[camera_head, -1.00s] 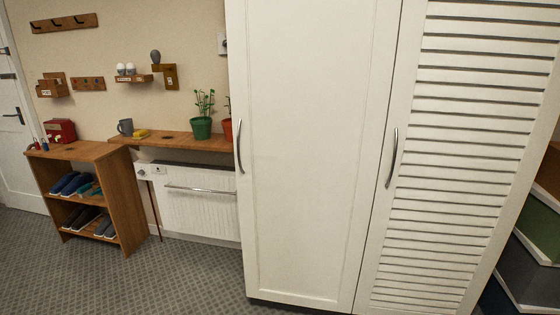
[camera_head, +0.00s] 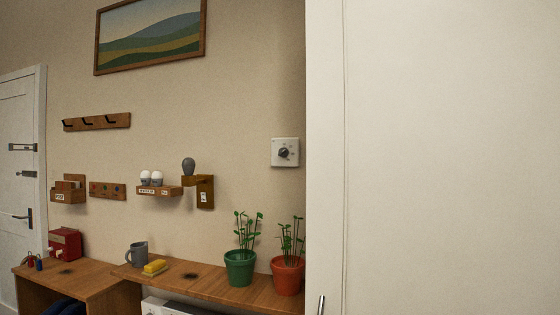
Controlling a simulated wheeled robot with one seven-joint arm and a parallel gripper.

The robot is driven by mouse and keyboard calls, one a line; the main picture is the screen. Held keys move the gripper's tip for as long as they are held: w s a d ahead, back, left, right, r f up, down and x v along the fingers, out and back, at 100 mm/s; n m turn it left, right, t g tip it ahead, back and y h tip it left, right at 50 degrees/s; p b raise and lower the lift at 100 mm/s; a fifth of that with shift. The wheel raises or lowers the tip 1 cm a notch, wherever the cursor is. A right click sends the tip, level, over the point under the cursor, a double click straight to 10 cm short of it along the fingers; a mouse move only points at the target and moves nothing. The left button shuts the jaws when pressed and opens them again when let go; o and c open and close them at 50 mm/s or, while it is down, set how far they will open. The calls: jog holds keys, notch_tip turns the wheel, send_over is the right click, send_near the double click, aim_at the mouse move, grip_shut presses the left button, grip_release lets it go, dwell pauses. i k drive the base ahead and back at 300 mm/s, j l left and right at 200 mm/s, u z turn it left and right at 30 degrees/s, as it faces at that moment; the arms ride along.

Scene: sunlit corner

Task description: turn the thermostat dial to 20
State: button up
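The thermostat (camera_head: 285,152) is a small white square plate on the beige wall, just left of the tall white cupboard. Its dark round dial (camera_head: 284,153) sits in the middle of the plate. The marks around the dial are too small to read, so its setting cannot be told. My gripper is not in view.
The white cupboard (camera_head: 440,160) fills the right side. Below the thermostat, a wooden shelf (camera_head: 215,287) holds a green pot (camera_head: 240,267), a red-orange pot (camera_head: 287,274), a grey mug (camera_head: 137,254) and a yellow sponge (camera_head: 155,267). Wall holders hang left.

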aim_at(284, 152)
jog(key=i+j, duration=0.25)
jog(key=j, duration=0.2)
jog(key=i+j, duration=0.25)
jog(key=j, duration=0.15)
jog(key=i+j, duration=0.25)
jog(key=j, duration=0.2)
